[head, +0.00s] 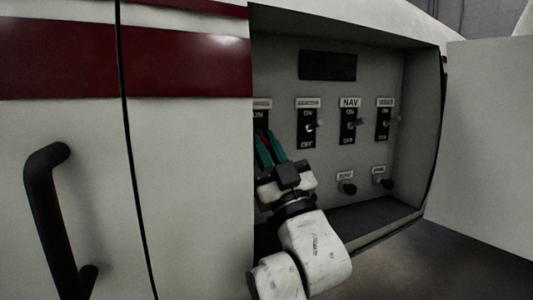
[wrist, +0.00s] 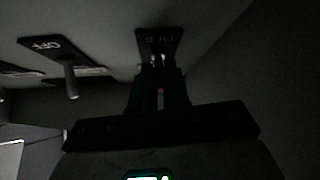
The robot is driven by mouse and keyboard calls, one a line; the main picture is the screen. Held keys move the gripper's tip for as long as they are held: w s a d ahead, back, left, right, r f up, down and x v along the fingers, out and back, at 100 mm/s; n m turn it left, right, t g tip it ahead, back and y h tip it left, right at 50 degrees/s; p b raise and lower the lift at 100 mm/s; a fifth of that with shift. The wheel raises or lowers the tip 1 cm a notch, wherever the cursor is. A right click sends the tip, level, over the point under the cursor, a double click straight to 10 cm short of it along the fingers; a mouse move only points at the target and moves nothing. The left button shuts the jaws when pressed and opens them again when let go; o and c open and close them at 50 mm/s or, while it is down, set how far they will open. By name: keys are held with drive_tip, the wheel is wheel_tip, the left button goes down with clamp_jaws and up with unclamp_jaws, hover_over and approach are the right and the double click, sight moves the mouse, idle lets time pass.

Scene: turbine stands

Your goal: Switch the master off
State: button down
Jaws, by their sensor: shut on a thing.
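The leftmost switch (head: 260,121) in the recessed panel is partly hidden by the opening's edge and my gripper. My gripper (head: 267,148), with green fingers, reaches up to this switch from below. In the wrist view the fingers (wrist: 159,66) are closed at the lower part of a dark plate (wrist: 160,40), around the small lever there. The lever is mostly hidden between the fingers, so its position is unclear.
To the right are further toggle switches, one marked NAV (head: 349,122), and two black knobs (head: 347,187) below. A neighbouring lever (wrist: 71,80) stands out close by in the wrist view. The recess has side walls and a floor ledge (head: 375,218); an open white door (head: 490,140) stands right.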

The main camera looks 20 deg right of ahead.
sight(268, 145)
drive_tip(key=c, duration=1.1)
unclamp_jaws()
drive_tip(key=shift+s+f, duration=0.15)
drive_tip(key=shift+f, duration=0.05)
drive_tip(key=v, duration=0.3)
drive_tip(key=shift+s+d+r+p, duration=0.15)
drive_tip(key=shift+s+p, duration=0.15)
drive_tip(key=shift+s, duration=0.2)
drive_tip(key=s, duration=0.7)
drive_tip(key=s+d+p, duration=0.1)
drive_tip(key=s, duration=0.2)
drive_tip(key=shift+s, duration=0.35)
